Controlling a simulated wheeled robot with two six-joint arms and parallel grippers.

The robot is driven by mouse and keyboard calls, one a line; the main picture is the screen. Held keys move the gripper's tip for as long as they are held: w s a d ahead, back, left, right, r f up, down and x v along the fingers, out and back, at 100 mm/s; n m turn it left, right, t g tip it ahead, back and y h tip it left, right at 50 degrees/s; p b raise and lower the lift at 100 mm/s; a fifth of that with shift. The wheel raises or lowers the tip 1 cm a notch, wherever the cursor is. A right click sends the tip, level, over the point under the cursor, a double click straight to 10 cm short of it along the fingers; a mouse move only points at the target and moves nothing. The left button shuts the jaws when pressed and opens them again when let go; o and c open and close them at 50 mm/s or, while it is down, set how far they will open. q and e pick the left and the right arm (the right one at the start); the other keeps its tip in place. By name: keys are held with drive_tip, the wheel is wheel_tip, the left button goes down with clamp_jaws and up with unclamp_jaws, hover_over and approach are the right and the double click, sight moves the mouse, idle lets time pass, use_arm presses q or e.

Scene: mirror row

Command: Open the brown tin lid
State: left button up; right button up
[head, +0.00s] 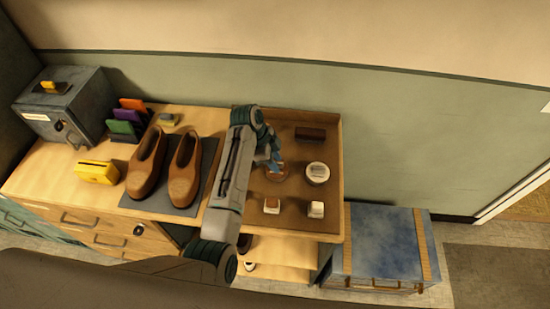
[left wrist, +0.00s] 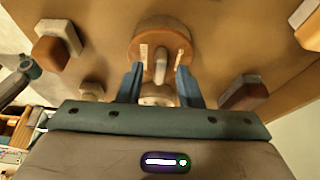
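The brown tin (head: 277,173) stands on the brown tray (head: 257,222), partly hidden by my left gripper in the head view. The left wrist view shows its round brown lid (left wrist: 142,45) with a raised grip (left wrist: 160,66) in the middle and pale marks on either side. The lid sits on the tin as far as I can see. My left gripper (head: 270,158) is over the tin. Its two blue fingers (left wrist: 160,85) are apart, one on each side of the grip; I cannot tell whether they touch it. My right gripper is not in view.
A white-topped tin (head: 317,172) stands close right of the brown tin. A dark brush (head: 309,134) lies behind; two small blocks (head: 271,205) (head: 316,209) stand in front. Brown shoes (head: 184,172) stand left on a dark mat. A blue chest (head: 379,243) stands lower right.

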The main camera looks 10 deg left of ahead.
sight(281, 164)
use_arm(q)
drive_tip(key=shift+f, duration=0.15)
clamp_jaws()
drive_tip(key=shift+w, duration=0.1)
drive_tip(key=g, duration=0.1)
drive_tip(key=w+r+g, duration=0.1)
drive_tip(key=shift+w+n+g, duration=0.1)
drive_tip(key=shift+n+g, duration=0.2)
drive_tip(key=shift+w+r+n+g+b, duration=0.2)
drive_tip(key=shift+w+g, duration=0.25)
drive_tip(key=shift+g, duration=0.5)
drive_tip(key=shift+w+r+n+g+b, duration=0.1)
drive_tip(key=shift+w+n+g+b, duration=0.25)
drive_tip(key=shift+g, duration=0.6)
drive_tip(key=shift+w, duration=0.1)
unclamp_jaws()
